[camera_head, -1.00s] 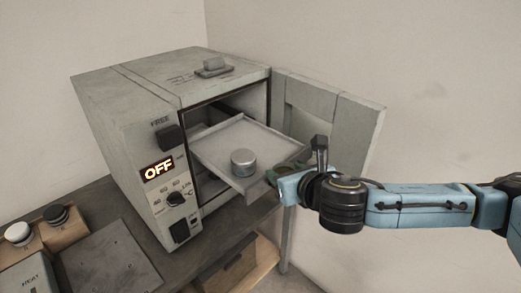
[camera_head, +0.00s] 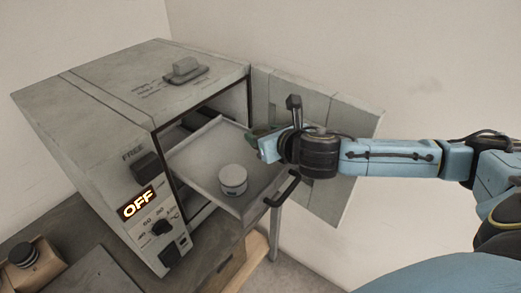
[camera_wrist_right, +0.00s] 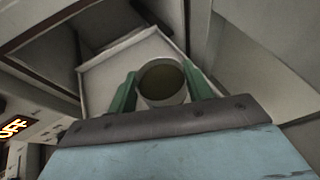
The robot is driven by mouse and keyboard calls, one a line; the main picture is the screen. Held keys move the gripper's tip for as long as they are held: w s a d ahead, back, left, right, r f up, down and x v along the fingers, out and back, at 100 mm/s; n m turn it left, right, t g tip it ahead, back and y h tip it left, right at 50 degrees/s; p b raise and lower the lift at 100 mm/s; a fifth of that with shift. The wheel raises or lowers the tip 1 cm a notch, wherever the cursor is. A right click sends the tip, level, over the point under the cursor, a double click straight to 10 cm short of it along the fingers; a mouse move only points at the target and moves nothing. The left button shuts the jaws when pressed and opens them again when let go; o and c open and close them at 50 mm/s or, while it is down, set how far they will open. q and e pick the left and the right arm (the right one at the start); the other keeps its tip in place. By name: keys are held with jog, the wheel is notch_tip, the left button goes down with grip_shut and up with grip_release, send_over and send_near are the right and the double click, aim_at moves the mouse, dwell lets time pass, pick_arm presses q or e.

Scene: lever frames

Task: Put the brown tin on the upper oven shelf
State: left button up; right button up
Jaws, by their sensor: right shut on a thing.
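My right gripper (camera_head: 257,145) is above the right side of the pulled-out oven shelf (camera_head: 203,160). In the right wrist view its green fingers (camera_wrist_right: 160,88) are shut on a round, olive-brown-faced thing with a pale rim, taken as the brown tin (camera_wrist_right: 161,80). The head view mostly hides it. A pale grey tin (camera_head: 233,180) stands upright on the shelf, apart from the gripper. The oven (camera_head: 110,110) is open; I cannot tell whether this shelf is the upper one. My left gripper is out of view.
The open oven door (camera_head: 325,140) stands behind my right wrist. A black handle (camera_head: 283,190) sits at the shelf's front edge. The oven display (camera_head: 139,203) reads OFF. A box with a dark knob (camera_head: 22,255) is at lower left.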

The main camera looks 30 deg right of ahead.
jog(key=shift+w+f, duration=0.1)
jog(key=shift+f, duration=0.35)
notch_tip(320, 180, down, 3)
jog(key=shift+f, duration=0.3)
jog(key=shift+f+b, duration=0.3)
jog(key=shift+f, duration=0.3)
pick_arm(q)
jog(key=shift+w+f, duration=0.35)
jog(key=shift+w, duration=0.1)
pick_arm(e)
jog(key=o, duration=1)
jog(key=shift+f, duration=0.15)
